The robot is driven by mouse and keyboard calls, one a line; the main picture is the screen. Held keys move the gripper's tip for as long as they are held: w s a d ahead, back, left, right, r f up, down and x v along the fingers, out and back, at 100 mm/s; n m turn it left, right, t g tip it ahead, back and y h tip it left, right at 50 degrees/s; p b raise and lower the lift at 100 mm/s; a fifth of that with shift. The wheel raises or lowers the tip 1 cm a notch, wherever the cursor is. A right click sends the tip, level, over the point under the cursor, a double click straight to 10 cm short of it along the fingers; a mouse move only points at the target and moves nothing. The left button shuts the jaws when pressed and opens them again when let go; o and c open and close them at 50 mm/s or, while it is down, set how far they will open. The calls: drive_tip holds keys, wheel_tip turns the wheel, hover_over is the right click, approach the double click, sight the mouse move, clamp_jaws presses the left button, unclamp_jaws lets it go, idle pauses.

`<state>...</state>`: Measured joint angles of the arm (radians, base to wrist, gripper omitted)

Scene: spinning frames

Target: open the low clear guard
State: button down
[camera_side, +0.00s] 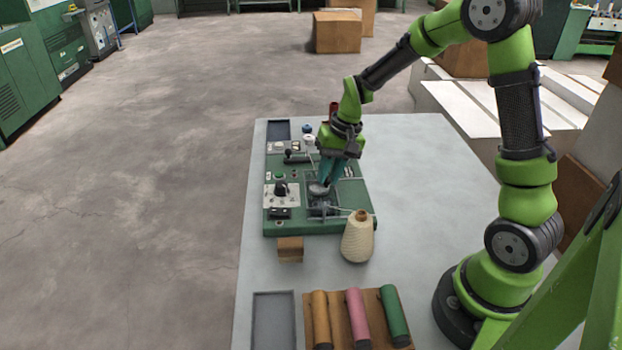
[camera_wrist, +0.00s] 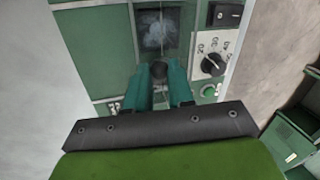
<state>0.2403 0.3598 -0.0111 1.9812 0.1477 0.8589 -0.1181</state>
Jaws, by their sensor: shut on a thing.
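The green machine panel (camera_side: 292,227) lies on the grey table. The low clear guard (camera_wrist: 160,27) appears as a see-through pane over a dark recess near the top of the wrist view. In the side view that recess (camera_side: 322,209) is at the panel's near right part, and the pane is hard to make out. My gripper (camera_side: 325,182) reaches down there. The fingers hide part of the knob, and I cannot tell how far the guard is tilted.
A numbered dial (camera_wrist: 212,65), a black switch (camera_wrist: 225,15) and a green button (camera_wrist: 208,91) sit right of the guard in the wrist view. A cream yarn cone (camera_side: 358,238) stands at the panel's near right corner. Coloured rolls lie on a brown rack (camera_side: 335,310). The table's right side is clear.

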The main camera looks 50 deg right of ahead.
drive_tip(key=s+d, duration=0.5)
drive_tip(key=shift+s+d, duration=0.3)
drive_tip(key=shift+d, duration=0.1)
drive_tip(key=c, duration=1)
unclamp_jaws()
drive_tip(key=shift+r, duration=0.1)
drive_tip(key=v, duration=1.6)
drive_tip(key=shift+r, duration=0.35)
